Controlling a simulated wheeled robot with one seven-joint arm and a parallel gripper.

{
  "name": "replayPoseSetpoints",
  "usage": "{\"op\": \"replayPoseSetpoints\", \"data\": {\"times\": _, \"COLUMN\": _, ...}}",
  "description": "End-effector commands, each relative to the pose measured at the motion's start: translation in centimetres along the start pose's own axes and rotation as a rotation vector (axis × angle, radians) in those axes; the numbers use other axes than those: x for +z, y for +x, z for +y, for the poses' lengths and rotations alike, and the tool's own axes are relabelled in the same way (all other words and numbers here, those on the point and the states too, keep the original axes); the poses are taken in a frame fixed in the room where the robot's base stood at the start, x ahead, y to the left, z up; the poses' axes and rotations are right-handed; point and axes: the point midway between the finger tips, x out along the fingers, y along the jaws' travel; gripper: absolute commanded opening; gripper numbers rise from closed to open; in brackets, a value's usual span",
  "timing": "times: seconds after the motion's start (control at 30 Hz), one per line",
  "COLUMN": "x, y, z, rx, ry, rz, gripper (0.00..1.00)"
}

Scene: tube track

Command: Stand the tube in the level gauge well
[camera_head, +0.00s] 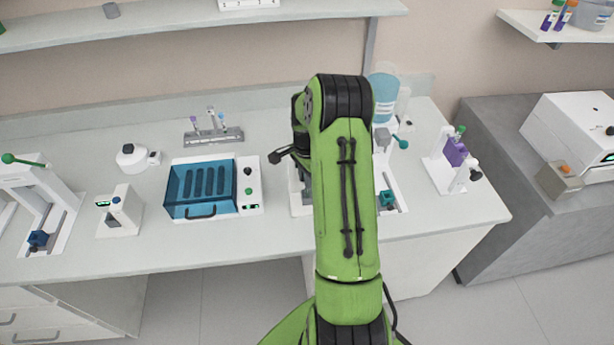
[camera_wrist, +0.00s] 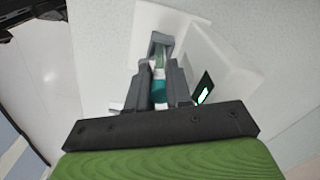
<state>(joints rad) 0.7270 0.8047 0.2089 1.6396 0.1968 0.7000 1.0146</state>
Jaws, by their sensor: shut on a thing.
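My gripper (camera_wrist: 161,72) is shut on the tube (camera_wrist: 160,66), a clear, greenish tube with a teal cap (camera_wrist: 159,87), seen between the grey fingers in the wrist view. Just beyond the fingertips is a grey upright holder (camera_wrist: 160,40) on a white device with a lit green display (camera_wrist: 203,94); I take this for the level gauge. I cannot tell whether the tube's far end is in the well or only in line with it. In the head view my green arm hides the tube and most of the device; only a white edge (camera_head: 295,201) shows beside the arm.
A blue-lidded box (camera_head: 200,188) stands left of my arm, with a small display device (camera_head: 120,212) farther left. A slotted rack (camera_head: 213,136) is behind the box. A white stand with a purple tube (camera_head: 455,152) is at the right. The front bench edge is clear.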

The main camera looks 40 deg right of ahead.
Motion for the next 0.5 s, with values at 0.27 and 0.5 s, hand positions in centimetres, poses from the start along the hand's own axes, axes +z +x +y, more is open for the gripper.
{"op": "replayPoseSetpoints", "data": {"times": 0.27, "x": 0.01, "y": 0.33, "z": 0.0, "rx": 0.0, "ry": 0.0, "rz": 0.0, "gripper": 0.03}}
{"op": "replayPoseSetpoints", "data": {"times": 0.5, "x": 0.0, "y": 0.3, "z": -0.01, "rx": 0.0, "ry": 0.0, "rz": 0.0, "gripper": 0.49}}
